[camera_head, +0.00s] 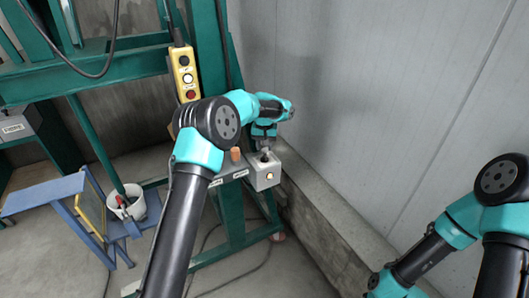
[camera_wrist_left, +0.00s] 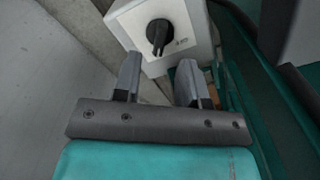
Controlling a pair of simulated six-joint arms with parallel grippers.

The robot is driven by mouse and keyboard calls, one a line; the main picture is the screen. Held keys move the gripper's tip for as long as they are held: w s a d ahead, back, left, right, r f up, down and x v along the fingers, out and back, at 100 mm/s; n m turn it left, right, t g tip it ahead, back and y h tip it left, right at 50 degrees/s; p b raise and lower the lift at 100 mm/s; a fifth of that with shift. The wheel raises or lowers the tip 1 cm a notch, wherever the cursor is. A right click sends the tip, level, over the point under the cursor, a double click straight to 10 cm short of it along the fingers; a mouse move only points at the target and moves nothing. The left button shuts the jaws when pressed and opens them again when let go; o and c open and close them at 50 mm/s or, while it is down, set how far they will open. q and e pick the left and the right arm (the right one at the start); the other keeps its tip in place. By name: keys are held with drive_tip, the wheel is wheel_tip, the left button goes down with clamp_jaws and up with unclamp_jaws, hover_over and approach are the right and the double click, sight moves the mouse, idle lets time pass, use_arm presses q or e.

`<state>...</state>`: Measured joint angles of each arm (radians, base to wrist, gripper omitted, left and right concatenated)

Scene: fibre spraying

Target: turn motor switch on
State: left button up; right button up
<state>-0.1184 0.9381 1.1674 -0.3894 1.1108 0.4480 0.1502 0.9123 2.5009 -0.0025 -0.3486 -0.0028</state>
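The motor switch is a light grey box (camera_head: 264,175) with a black rotary knob (camera_head: 264,157) on top, fixed to the green frame near the wall. In the left wrist view the box (camera_wrist_left: 181,14) is straight ahead, and its black knob (camera_wrist_left: 159,35) shows beyond the fingertips. My left gripper (camera_head: 264,146) is just above the box in the head view. In the left wrist view the left gripper (camera_wrist_left: 158,72) is open, its two fingers apart with nothing between them. The knob appears beyond them, not gripped. My right arm shows at the lower right, but its gripper is out of view.
A yellow push-button pendant (camera_head: 186,74) hangs on the green frame, left of my left arm. An orange-brown knob (camera_head: 235,154) sits beside the switch box. A white bucket (camera_head: 130,206) and a blue stand (camera_head: 82,215) are at lower left. The grey wall (camera_head: 350,90) is close on the right.

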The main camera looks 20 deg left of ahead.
sight(265, 155)
use_arm(q)
wheel_tip(265, 155, up, 13)
idle(0.3)
